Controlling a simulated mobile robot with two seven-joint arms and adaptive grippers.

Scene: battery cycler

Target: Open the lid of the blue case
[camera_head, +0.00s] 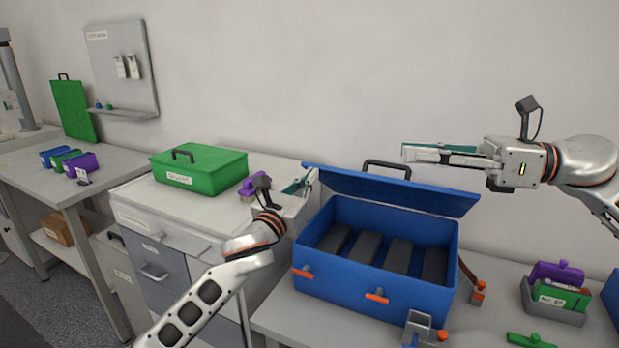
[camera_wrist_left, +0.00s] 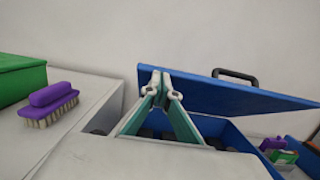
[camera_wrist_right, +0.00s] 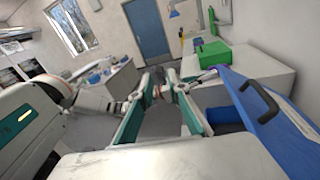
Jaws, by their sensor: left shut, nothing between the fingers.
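The blue case (camera_head: 375,285) stands on the workbench, with dark blocks (camera_head: 370,246) inside. Its blue lid (camera_head: 420,195) is raised at the back, underside facing the head camera, black handle (camera_head: 387,164) above its far edge. The lid also shows in the left wrist view (camera_wrist_left: 215,95) and right wrist view (camera_wrist_right: 255,105). My left gripper (camera_head: 312,176) is shut and empty by the lid's left end; I cannot tell whether it touches.
A green case (camera_head: 215,177) and a purple brush (camera_head: 250,185) are on the left counter. A grey holder with purple and green items (camera_head: 557,297) stands right of the case. Orange latches (camera_head: 377,295) are on the case's front.

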